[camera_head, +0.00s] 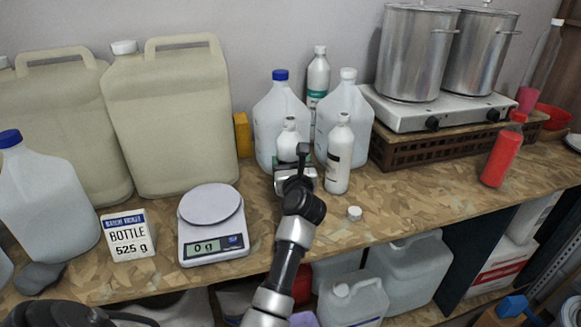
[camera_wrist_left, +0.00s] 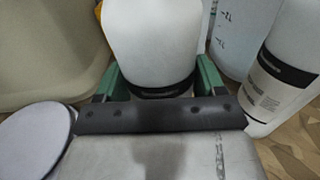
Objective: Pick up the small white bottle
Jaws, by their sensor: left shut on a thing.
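A small white bottle (camera_head: 290,138) is upright near the middle of the wooden bench, in front of the large jugs. My left gripper (camera_head: 295,174) is shut on it, low on its body, and hides its lower part. In the left wrist view the white bottle (camera_wrist_left: 153,42) fills the space between the green fingers of the left gripper (camera_wrist_left: 158,84). I cannot tell whether its base touches the bench. A second white bottle with a dark label (camera_head: 340,155) stands just to the right, also in the wrist view (camera_wrist_left: 280,75). My right gripper is not in view.
A scale (camera_head: 213,222) reading 0 g and a card (camera_head: 128,235) reading "BOTTLE 525 g" are at left. Jugs (camera_head: 281,110) and a taller bottle (camera_head: 318,75) crowd behind. The bench (camera_head: 415,205) is clear towards the red bottle (camera_head: 502,152).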

